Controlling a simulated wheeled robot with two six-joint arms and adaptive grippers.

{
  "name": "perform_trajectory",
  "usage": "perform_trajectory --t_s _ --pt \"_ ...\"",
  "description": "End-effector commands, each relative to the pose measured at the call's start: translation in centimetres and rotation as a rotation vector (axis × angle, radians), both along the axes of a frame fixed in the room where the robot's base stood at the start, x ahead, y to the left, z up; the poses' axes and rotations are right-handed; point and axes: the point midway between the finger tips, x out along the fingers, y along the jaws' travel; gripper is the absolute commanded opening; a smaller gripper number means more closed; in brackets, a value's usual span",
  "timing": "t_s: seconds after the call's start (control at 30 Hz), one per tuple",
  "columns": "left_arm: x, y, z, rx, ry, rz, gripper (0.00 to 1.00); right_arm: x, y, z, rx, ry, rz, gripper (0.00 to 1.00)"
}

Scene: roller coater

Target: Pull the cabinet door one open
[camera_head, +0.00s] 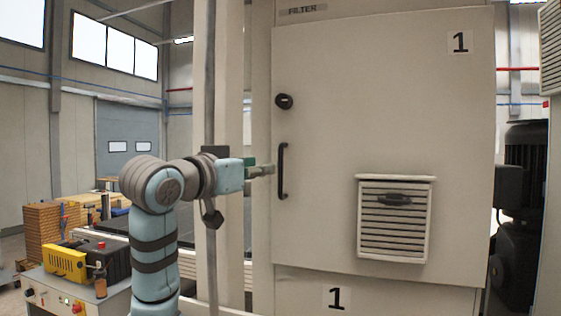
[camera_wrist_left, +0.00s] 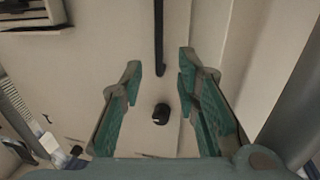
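Cabinet door one (camera_head: 340,120) is a large beige panel marked "1" and looks shut. Its black vertical handle (camera_head: 282,170) is near the left edge, below a round black lock knob (camera_head: 284,101). My left gripper (camera_head: 270,169) is just left of the handle in the head view. In the left wrist view, the green-padded fingers of my left gripper (camera_wrist_left: 160,70) are spread apart. The end of the handle (camera_wrist_left: 158,35) shows between the fingertips, and the knob (camera_wrist_left: 161,113) shows between the fingers. I cannot tell whether the fingers touch the handle. My right gripper is not in view.
A louvred vent (camera_head: 395,220) sits on the door's lower right. A pale upright post (camera_head: 228,150) stands left of the cabinet, close to my left arm. A yellow-and-black machine (camera_head: 85,262) stands at lower left. Dark machinery (camera_head: 520,200) is at the right.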

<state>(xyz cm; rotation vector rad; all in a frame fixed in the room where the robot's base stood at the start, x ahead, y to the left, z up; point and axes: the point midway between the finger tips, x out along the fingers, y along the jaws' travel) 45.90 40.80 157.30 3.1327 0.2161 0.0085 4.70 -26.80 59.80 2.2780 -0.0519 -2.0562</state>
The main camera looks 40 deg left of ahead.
Motion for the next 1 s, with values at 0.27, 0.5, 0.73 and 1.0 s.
perform_trajectory --t_s 0.27,0.5,0.73,1.0 --pt "7.0 0.9 0.5 -0.002 0.004 -0.002 0.29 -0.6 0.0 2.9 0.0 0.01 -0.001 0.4" --pt "8.8 1.3 0.2 0.001 0.001 0.001 0.29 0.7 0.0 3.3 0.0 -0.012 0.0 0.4" --pt "8.8 1.3 0.1 0.001 0.001 0.001 0.28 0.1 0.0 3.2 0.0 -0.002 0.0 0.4" --pt "8.8 1.3 0.1 0.001 0.001 0.001 0.0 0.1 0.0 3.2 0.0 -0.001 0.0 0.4"
